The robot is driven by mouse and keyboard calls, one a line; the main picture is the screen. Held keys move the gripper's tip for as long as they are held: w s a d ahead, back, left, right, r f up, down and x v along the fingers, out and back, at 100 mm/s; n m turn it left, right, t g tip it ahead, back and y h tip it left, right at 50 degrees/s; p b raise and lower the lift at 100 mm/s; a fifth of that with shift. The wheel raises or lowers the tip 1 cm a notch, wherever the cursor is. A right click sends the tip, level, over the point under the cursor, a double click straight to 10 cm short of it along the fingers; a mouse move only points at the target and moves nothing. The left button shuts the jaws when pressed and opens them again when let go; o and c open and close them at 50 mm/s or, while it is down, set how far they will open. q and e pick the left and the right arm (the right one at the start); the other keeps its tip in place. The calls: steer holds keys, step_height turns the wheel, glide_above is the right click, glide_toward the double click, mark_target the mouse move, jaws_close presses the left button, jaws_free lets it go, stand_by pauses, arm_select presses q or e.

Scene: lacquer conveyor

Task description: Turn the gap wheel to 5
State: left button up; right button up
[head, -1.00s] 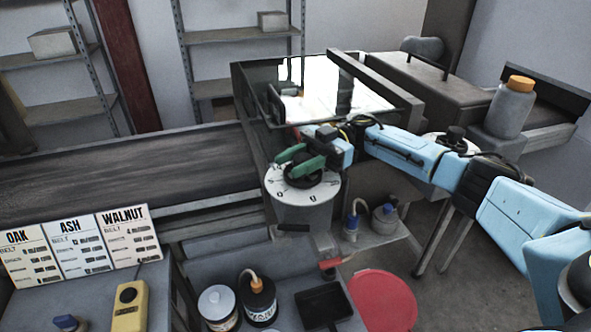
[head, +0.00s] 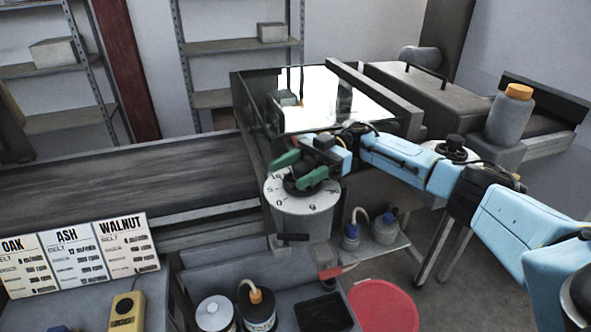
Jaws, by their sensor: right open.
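The gap wheel is a round white dial (head: 304,207) with dark numbers around its rim. My right gripper (head: 301,169) has green fingers and is over the far side of the dial, by the knob. Its fingers are apart, one to the left and one to the right. The fingers hide part of the knob and the dial's far rim. A 5 seems to show at the dial's left edge, but I cannot tell which number is at the pointer. My left gripper is out of view.
A glass-topped machine (head: 375,125) stands behind the dial, with a dark conveyor belt (head: 120,185) to the left. Wood cards (head: 80,260), a yellow control box (head: 126,312) and bottles are in front. A red lid (head: 383,305) is at lower right.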

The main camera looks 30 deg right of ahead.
mark_target(295, 170)
step_height(295, 170, up, 10)
steer(key=shift+r+p, duration=0.1)
steer(key=shift+p, duration=0.25)
stand_by(0.4)
